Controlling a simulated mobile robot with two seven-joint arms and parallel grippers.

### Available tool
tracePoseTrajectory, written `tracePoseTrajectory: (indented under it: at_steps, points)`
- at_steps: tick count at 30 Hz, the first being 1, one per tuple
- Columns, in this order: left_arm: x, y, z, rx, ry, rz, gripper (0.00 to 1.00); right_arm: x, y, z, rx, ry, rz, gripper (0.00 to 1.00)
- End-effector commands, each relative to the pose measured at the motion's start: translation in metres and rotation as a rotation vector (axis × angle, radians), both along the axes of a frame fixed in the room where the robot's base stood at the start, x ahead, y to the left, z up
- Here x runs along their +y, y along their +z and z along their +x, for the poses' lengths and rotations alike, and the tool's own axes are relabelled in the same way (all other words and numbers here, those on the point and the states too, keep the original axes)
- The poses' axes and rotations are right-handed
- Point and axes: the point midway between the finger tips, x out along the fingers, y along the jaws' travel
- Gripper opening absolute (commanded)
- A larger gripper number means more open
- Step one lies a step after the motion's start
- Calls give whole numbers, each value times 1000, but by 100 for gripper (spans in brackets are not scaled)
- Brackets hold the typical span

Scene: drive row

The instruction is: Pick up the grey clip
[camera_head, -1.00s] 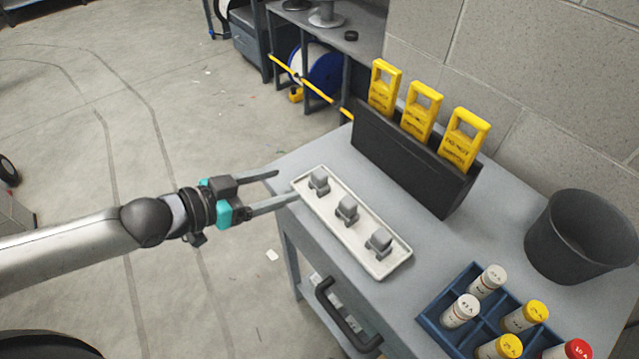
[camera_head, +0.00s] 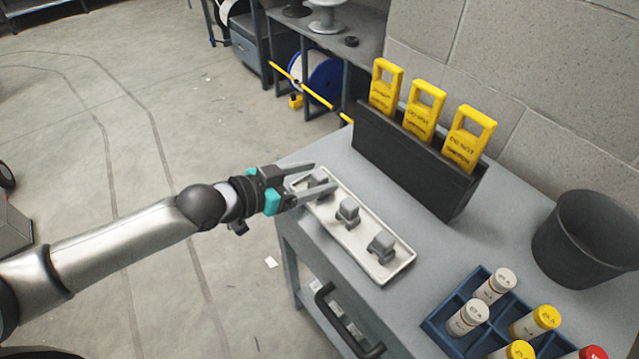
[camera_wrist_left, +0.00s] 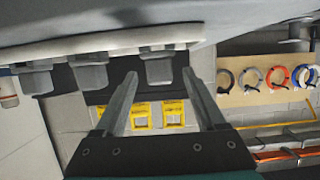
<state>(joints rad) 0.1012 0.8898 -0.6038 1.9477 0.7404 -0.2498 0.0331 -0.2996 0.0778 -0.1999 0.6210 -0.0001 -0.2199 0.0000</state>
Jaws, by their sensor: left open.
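Several grey clips stand in a row on a white tray (camera_head: 365,250) on the grey bench. The farthest grey clip (camera_head: 317,180) is at the tray's upper-left end, the middle clip (camera_head: 347,211) follows, and the nearest clip (camera_head: 381,245) is at the lower-right end. My left gripper (camera_head: 321,176) is open, with its fingertips on either side of the farthest clip. In the left wrist view, that clip (camera_wrist_left: 158,68) shows between the open fingertips (camera_wrist_left: 160,73); I cannot tell whether they touch it. My right gripper is not in view.
A black holder (camera_head: 410,165) with yellow tags stands behind the tray. A dark bin (camera_head: 585,240) and a blue rack (camera_head: 440,318) with capped cylinders are at the right. Bare bench top lies between tray and holder. A black handle (camera_head: 340,320) sticks out at the bench front.

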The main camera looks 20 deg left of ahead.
Motion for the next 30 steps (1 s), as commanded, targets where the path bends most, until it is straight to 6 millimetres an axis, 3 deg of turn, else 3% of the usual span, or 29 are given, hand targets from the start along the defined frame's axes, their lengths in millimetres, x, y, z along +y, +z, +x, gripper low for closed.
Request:
tracePoseTrajectory:
  at_steps: [7,26,30]
  points:
    - [-1,0,1,0,0,1,71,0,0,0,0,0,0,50]
    - [0,0,0,0,0,0,0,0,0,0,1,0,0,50]
    - [0,0,0,-1,0,1,0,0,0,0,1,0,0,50]
